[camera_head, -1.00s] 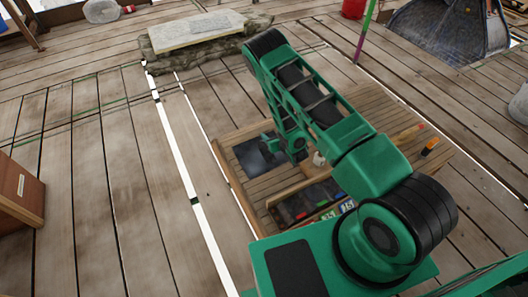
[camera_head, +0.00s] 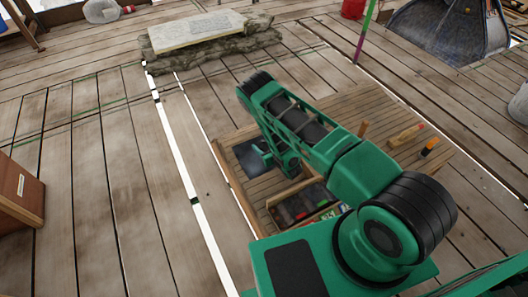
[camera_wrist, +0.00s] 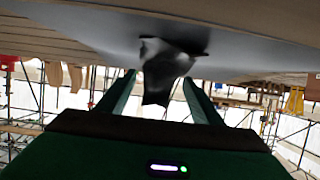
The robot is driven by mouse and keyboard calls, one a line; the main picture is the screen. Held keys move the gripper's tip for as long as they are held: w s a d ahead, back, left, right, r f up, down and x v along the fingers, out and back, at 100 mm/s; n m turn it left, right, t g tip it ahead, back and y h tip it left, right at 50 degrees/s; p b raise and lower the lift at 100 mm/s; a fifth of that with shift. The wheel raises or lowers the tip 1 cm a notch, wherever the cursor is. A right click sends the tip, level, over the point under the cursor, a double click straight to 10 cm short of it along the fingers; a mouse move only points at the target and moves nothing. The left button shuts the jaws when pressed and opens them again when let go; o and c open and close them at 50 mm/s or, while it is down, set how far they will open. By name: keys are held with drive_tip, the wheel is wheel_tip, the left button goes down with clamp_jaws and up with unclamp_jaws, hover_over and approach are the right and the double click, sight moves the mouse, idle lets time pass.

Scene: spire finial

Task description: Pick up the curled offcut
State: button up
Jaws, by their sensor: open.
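The curled offcut (camera_wrist: 165,68) is a dark grey, shiny, bent piece of sheet in the wrist view. It rests against the smooth grey sheet (camera_wrist: 75,28), which fills the upper part of that view. My gripper (camera_wrist: 160,82) is open, its two green fingers on either side of the offcut, with gaps showing at both sides. In the head view my gripper (camera_head: 266,158) is low over the dark sheet (camera_head: 238,162) at the left of the wooden table (camera_head: 340,118). The offcut cannot be made out there.
A wooden tray (camera_head: 272,203) with dark, red and green items stands at the table's near side. A wooden-handled tool (camera_head: 404,137) and an orange-and-black item (camera_head: 430,147) lie at the right, near a short upright peg (camera_head: 362,129). A stone slab (camera_head: 197,33) lies beyond the table.

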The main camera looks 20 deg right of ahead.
drive_tip(key=shift+x, duration=0.9)
drive_tip(key=c, duration=1.2)
drive_tip(key=shift+c, duration=0.2)
